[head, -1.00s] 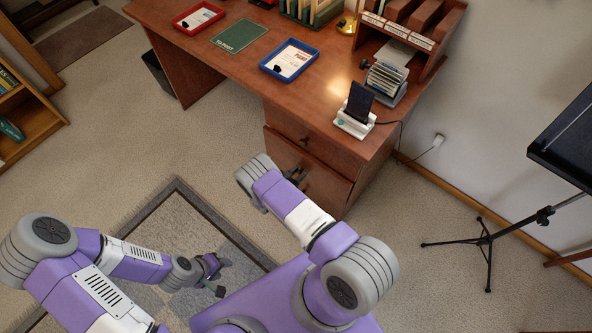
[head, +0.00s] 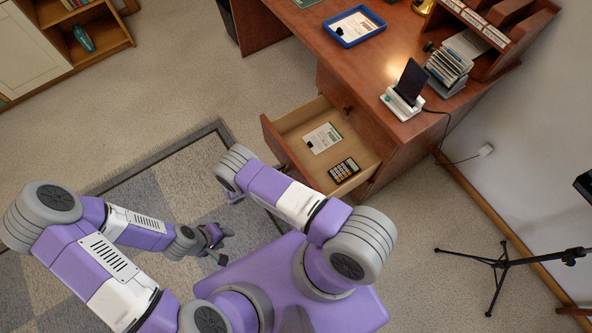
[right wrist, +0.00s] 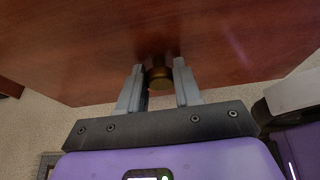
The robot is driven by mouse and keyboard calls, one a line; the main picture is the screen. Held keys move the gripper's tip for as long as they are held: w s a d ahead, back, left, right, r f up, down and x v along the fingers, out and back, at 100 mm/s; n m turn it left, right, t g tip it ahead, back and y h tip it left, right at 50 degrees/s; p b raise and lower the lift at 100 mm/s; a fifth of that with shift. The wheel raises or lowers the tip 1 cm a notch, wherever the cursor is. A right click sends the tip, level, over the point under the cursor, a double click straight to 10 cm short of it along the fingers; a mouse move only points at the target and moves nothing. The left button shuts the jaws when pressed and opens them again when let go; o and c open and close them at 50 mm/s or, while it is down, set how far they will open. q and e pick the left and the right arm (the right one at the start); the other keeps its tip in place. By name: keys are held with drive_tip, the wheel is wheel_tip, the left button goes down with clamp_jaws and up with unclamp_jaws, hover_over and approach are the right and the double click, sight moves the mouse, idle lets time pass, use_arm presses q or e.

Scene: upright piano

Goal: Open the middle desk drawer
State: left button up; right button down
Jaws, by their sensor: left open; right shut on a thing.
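The desk's drawer below the top one (head: 275,140) stands pulled well out in the head view, with a pale wooden inside. A white paper card and a dark calculator lie in it. In the head view my right arm hides the knob and those fingertips. My left gripper (head: 218,240) is open and empty, low over the rug, apart from the desk.
The closed top drawer's knob (head: 348,110) shows above the open drawer. On the desk (head: 345,65) are a blue tray (head: 354,27), a phone on a stand (head: 407,88) and a card rack (head: 447,68). A music stand (head: 505,262) is at right. Carpet left of the drawer is free.

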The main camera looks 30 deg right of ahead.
drive_tip(key=shift+a, duration=1.1)
drive_tip(key=c, duration=0.8)
unclamp_jaws()
drive_tip(key=v, duration=0.7)
drive_tip(key=shift+a+r+p, duration=0.1)
drive_tip(key=shift+a+p, duration=0.15)
drive_tip(key=shift+p, duration=0.15)
